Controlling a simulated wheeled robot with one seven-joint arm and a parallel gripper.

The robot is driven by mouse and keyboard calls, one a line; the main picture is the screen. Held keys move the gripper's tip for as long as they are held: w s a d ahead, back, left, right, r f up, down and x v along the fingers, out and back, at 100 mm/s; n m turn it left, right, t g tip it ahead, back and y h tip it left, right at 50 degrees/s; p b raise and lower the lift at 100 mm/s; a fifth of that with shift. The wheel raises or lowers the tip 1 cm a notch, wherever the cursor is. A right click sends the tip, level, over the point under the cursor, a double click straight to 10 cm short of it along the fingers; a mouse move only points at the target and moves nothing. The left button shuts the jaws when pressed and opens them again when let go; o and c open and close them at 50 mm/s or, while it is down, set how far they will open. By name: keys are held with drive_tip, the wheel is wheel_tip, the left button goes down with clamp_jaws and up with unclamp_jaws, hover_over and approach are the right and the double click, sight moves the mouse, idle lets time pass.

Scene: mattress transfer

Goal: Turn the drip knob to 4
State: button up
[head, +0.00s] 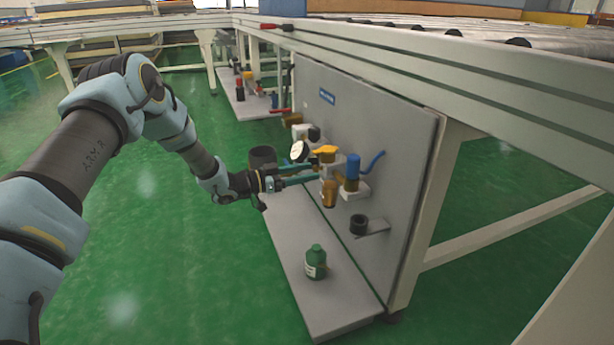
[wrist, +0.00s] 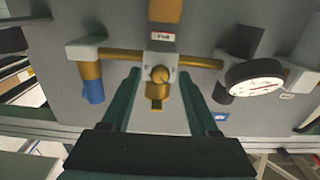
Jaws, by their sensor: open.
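A small round brass knob (wrist: 160,74) sits on a white block on the panel's pipe line; I take it for the drip knob. No number on it is readable. My gripper (head: 316,172) is open, its two teal fingers reaching to the fittings on the panel. In the wrist view the fingers stand on either side of the knob, with gaps visible on both sides; whether the tips reach its depth I cannot tell. A small label plate (wrist: 161,37) is beside the block. In the head view the knob is hidden among the fittings.
A white-faced gauge (wrist: 254,77) is right of the knob in the wrist view, and a blue-ended fitting (wrist: 92,90) is left. In the head view, a yellow handle (head: 325,151) is close above the fingers. A green bottle (head: 316,262) stands on the grey shelf (head: 335,310) below.

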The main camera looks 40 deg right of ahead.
drive_tip(key=shift+s+d, duration=0.1)
drive_tip(key=shift+d, duration=0.2)
clamp_jaws()
idle(0.4)
